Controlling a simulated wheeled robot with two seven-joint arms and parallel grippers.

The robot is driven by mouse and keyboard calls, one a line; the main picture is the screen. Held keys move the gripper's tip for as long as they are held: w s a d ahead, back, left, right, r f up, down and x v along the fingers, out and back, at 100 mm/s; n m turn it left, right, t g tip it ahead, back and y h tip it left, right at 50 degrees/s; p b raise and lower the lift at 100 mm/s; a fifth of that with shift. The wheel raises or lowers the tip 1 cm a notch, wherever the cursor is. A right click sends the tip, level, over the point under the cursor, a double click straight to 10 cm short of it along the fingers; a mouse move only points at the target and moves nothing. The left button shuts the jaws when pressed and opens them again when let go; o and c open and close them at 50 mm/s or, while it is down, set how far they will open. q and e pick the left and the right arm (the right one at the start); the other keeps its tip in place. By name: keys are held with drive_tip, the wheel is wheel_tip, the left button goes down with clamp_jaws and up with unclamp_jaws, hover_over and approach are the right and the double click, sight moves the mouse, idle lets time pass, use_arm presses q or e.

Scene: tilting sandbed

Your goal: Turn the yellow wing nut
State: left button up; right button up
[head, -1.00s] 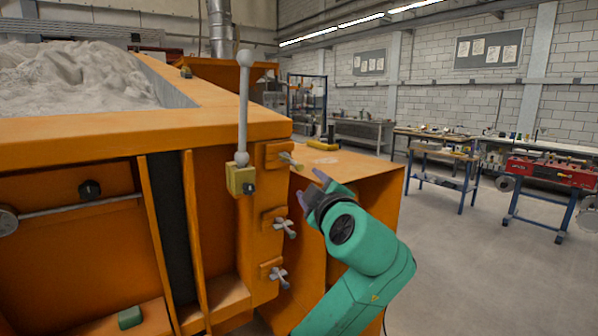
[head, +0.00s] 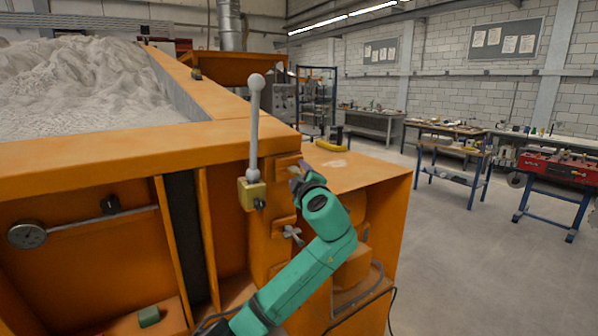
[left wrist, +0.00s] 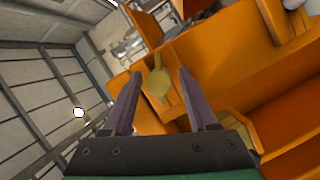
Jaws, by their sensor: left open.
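The yellow wing nut (left wrist: 158,84) shows in the left wrist view, on an orange block, between and just beyond my fingertips. In the head view it sits at the top of the orange post and is largely hidden by my gripper. My left gripper (left wrist: 160,75) is open, with one purple finger to each side of the nut. I cannot tell whether either finger touches it. In the head view my left gripper (head: 299,178) is at the top block of the post. My right gripper is not in view.
A grey wing nut (head: 292,234) sits below on the same post. A ball-topped lever (head: 254,130) in a yellow block stands just left of my gripper. The orange sandbed rim (head: 110,145) lies left. An orange side shelf (head: 365,172) lies right. Open floor is further right.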

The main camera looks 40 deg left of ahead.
use_arm(q)
drive_tip(key=shift+a, duration=0.1)
clamp_jaws()
